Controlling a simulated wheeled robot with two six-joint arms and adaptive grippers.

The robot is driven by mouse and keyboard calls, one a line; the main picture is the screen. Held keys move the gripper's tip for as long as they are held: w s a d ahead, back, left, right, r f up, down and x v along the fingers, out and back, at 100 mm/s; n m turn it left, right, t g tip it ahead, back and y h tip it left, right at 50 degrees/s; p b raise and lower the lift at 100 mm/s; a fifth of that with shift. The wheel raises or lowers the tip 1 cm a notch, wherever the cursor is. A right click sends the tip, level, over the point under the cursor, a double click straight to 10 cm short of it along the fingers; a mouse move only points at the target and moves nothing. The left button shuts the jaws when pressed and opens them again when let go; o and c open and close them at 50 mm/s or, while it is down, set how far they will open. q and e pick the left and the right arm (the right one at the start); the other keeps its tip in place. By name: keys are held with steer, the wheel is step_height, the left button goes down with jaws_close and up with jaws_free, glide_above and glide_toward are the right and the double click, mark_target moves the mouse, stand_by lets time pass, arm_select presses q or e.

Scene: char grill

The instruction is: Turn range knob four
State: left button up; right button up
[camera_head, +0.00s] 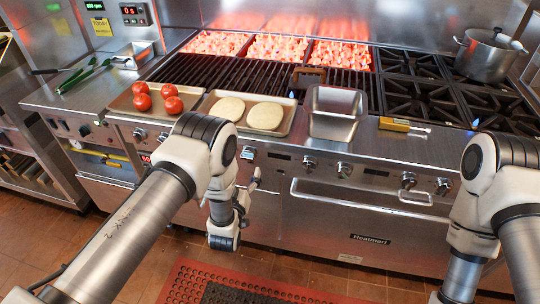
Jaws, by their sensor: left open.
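A row of round metal knobs runs along the front panel of the grill and range. They include a knob left of my arm (139,135), one close to my left gripper (248,153), a middle pair (310,163) and (344,169), and a right pair (407,181) and (443,186). No numbers are readable, so I cannot tell which is knob four. My left gripper (254,183) is open and empty in front of the panel, below and apart from the nearest knob. My left forearm may hide part of the panel. My right gripper is out of view; only its arm shows at the right.
Trays with tomatoes (172,104) and flat bread rounds (265,116), and a metal pan (335,128), sit along the front ledge. An oven handle (370,207) sticks out below the knobs. A pot (485,54) stands on the burners. A red-edged mat (187,281) lies on the floor.

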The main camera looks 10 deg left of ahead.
mark_target(247, 159)
arm_select(q)
steer(key=shift+w+a+f, duration=0.1)
steer(key=shift+w+a, duration=0.45)
steer(key=shift+w, duration=0.15)
steer(key=w, duration=0.3)
steer(key=w+p, duration=0.1)
steer(key=w, duration=0.1)
steer(key=shift+w+d, duration=0.25)
steer(key=shift+w, duration=0.05)
steer(key=shift+w+a+f, duration=0.1)
steer(key=shift+w+a, duration=0.1)
steer(key=c, duration=1.1)
